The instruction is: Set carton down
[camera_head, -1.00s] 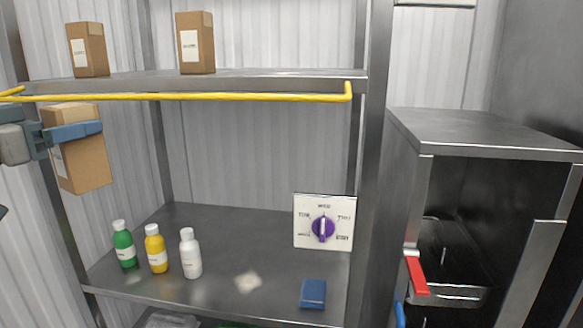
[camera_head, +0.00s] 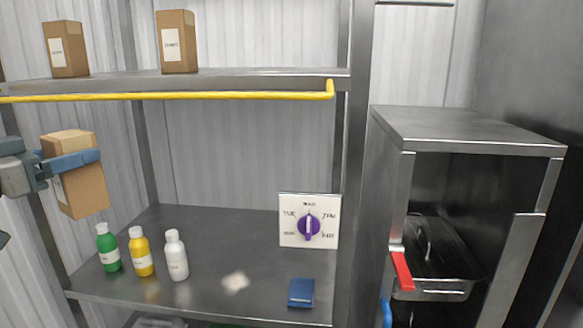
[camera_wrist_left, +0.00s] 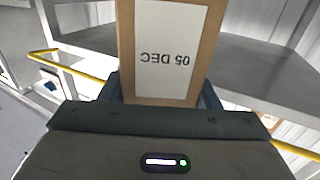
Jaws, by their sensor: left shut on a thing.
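A brown carton (camera_head: 82,190) with a white label is held in my left gripper (camera_head: 70,160), at the left of the head view. The gripper's blue fingers are shut around its upper part. The carton hangs slightly tilted in the air, in front of the shelf unit and below the yellow rail. In the left wrist view the carton (camera_wrist_left: 205,45) stands between the fingers, its label reading "05 DEC" upside down. My right gripper is not in view.
Two cartons (camera_head: 66,50) (camera_head: 177,42) stand on the upper shelf (camera_head: 240,80), behind the yellow rail (camera_head: 220,96). A metal cabinet (camera_head: 465,125) stands right.

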